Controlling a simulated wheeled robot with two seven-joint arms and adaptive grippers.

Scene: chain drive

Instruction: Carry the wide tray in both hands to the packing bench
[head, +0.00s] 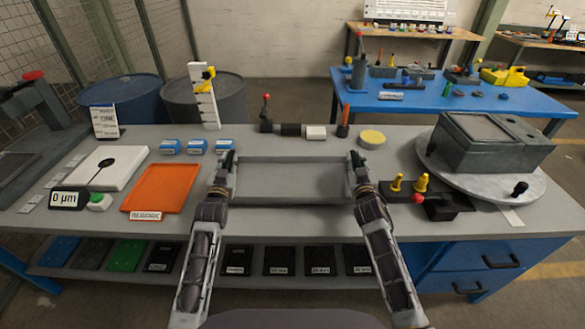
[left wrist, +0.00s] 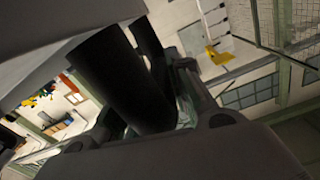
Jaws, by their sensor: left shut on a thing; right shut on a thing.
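The wide grey tray (head: 290,183) is in the middle of the head view, over the near part of the grey workbench. I cannot tell whether it rests on the bench or is held just above it. My left gripper (head: 226,163) is shut on the tray's left end. My right gripper (head: 354,161) is shut on its right end. The tray looks level and empty. In the left wrist view dark gripper parts (left wrist: 150,80) fill the middle, and the grip itself is hidden. Which surface is the packing bench I cannot tell.
The workbench holds an orange tray (head: 162,188) and blue boxes (head: 197,146) on the left. A grey block on a round plate (head: 484,172) and yellow-knobbed parts (head: 420,183) stand at right. A blue table (head: 450,100) with tools is behind, with open floor around it.

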